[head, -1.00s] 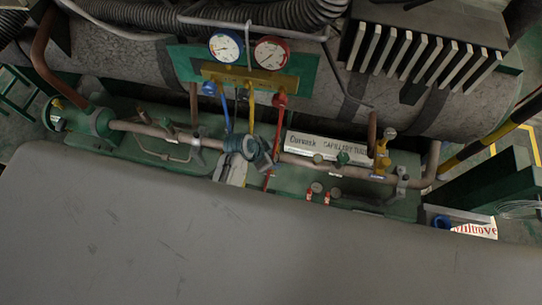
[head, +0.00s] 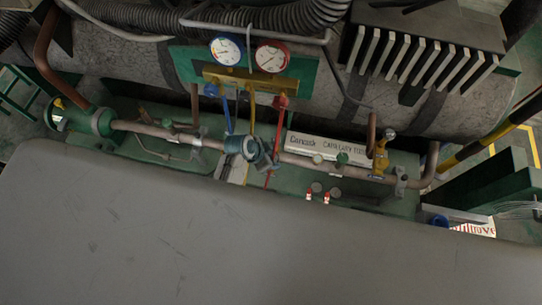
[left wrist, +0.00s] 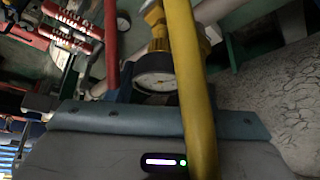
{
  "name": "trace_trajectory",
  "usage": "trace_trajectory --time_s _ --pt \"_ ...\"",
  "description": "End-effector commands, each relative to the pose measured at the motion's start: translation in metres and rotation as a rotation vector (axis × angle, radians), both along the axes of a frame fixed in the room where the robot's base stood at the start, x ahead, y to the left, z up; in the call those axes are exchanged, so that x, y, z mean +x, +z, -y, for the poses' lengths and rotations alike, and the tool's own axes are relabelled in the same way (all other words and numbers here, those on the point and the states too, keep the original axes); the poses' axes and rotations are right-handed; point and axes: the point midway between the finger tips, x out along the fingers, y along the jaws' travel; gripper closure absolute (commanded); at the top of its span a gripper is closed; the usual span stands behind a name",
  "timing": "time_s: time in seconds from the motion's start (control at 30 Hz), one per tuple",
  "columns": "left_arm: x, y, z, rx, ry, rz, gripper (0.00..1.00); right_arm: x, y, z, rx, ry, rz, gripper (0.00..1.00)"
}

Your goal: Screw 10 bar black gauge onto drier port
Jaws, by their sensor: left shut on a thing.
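In the left wrist view, a round gauge (left wrist: 155,81) with a white face and dark rim sits above my left gripper (left wrist: 154,96), which appears shut on it. A brass fitting (left wrist: 158,47) stands directly behind the gauge; I cannot tell how far the thread is engaged. A yellow hose (left wrist: 188,70) crosses in front of part of the gauge. In the head view, a teal-grey cylindrical part (head: 234,146) sits on the copper pipe; I cannot tell whether it is the drier. My left gripper is not clearly distinguishable there. My right gripper is not in view.
The manifold with a blue gauge (head: 226,48) and a red gauge (head: 271,57) hangs behind, its hoses running down to the pipe. A brass valve (head: 380,158) stands right of a white label plate (head: 325,150). A large grey surface (head: 200,240) covers the front.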

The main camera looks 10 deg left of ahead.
Motion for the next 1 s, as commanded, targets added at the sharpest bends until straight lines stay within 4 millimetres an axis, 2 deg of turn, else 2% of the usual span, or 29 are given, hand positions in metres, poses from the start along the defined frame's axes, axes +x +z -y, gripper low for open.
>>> trace_trajectory --time_s 1.0 --pt "0.0004 0.0003 0.0 0.0 0.0 0.001 0.74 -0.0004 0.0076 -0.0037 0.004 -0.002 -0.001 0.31"
